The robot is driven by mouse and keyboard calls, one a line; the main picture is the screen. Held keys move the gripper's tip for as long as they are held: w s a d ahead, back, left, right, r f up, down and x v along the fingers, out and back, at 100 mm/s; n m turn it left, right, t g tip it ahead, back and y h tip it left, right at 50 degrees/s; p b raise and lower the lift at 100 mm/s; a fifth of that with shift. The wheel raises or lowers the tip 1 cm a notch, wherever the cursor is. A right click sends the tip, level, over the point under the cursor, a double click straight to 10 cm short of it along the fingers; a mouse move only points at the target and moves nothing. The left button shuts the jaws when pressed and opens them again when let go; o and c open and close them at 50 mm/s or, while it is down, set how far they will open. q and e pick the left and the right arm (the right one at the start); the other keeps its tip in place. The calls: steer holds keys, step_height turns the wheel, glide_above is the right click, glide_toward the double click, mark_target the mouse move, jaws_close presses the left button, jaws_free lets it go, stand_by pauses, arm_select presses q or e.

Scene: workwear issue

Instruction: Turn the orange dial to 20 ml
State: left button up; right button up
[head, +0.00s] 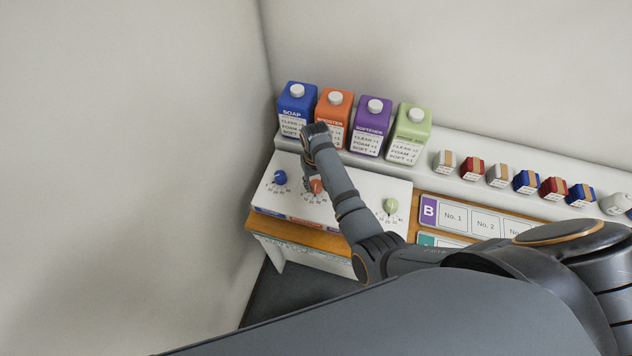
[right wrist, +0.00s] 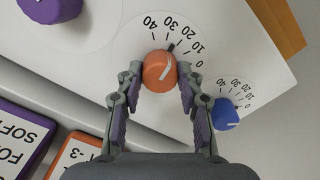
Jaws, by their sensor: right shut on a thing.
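The orange dial (right wrist: 160,72) sits on the white panel, with a printed scale from 0 to 40 around it. Its white line and dark pointer tip aim between the 20 and 30 marks, seemingly nearer 20; the exact reading is hard to tell. My right gripper (right wrist: 157,78) has its fingertips on both sides of the dial and is shut on it. In the head view the orange dial (head: 316,187) is partly hidden by my right gripper (head: 309,182). My left gripper is not in view.
A blue dial (head: 280,178) and a green dial (head: 391,206) flank the orange one; a purple dial (right wrist: 50,8) shows in the wrist view. Blue, orange, purple and green cartons stand behind. Several small blocks line the ledge at right, above a labelled B board (head: 428,212).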

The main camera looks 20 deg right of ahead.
steer(key=shift+m, duration=1)
steer(key=o, duration=1.2)
steer(key=shift+w, duration=0.1)
